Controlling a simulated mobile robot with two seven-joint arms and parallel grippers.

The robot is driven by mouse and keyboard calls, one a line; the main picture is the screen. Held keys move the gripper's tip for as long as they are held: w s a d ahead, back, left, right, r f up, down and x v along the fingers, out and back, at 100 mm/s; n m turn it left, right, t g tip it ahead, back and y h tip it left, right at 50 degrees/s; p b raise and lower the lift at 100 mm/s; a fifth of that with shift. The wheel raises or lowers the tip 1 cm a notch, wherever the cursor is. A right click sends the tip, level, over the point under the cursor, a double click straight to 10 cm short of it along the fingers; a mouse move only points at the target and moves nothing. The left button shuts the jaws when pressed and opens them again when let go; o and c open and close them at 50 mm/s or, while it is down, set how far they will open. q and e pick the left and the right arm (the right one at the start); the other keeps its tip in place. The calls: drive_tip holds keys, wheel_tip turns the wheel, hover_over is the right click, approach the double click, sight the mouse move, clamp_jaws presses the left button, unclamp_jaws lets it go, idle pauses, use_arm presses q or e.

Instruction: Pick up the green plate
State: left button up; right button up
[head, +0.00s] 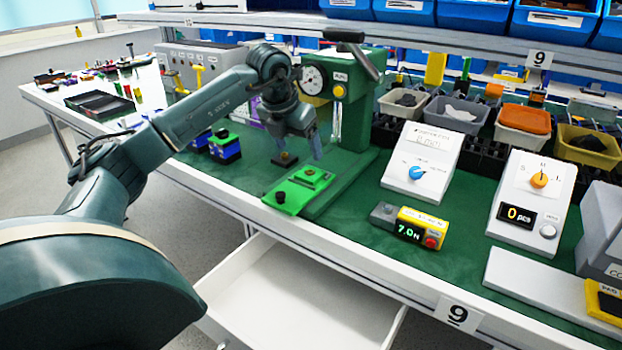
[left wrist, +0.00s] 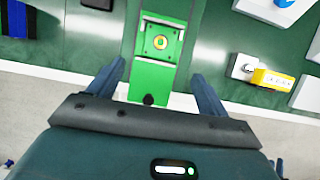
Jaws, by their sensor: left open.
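The bright green plate (head: 286,200) lies at the front edge of the bench, at the foot of a dark green press (head: 362,105). It carries a raised square block with a round gold centre and a black knob near its front end. In the left wrist view the plate (left wrist: 151,86) lies between the two fingers in the picture, its knob end over the white bench edge. My left gripper (head: 303,150) is open and empty, above and behind the plate, apart from it. My right gripper is not in view.
A small black block (head: 285,159) stands behind the plate. Blue-black boxes (head: 225,148) stand to the left. A yellow-grey device (head: 422,228) and white dial boxes (head: 421,163) stand to the right. An open white drawer (head: 300,292) juts out below the bench.

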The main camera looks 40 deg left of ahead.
sight(307, 174)
use_arm(q)
drive_tip(key=x, duration=0.4)
drive_tip(key=shift+d, duration=0.1)
drive_tip(key=b+x, duration=0.1)
drive_tip(key=x, duration=0.4)
drive_tip(key=shift+f, duration=0.1)
drive_tip(key=c, duration=1.1)
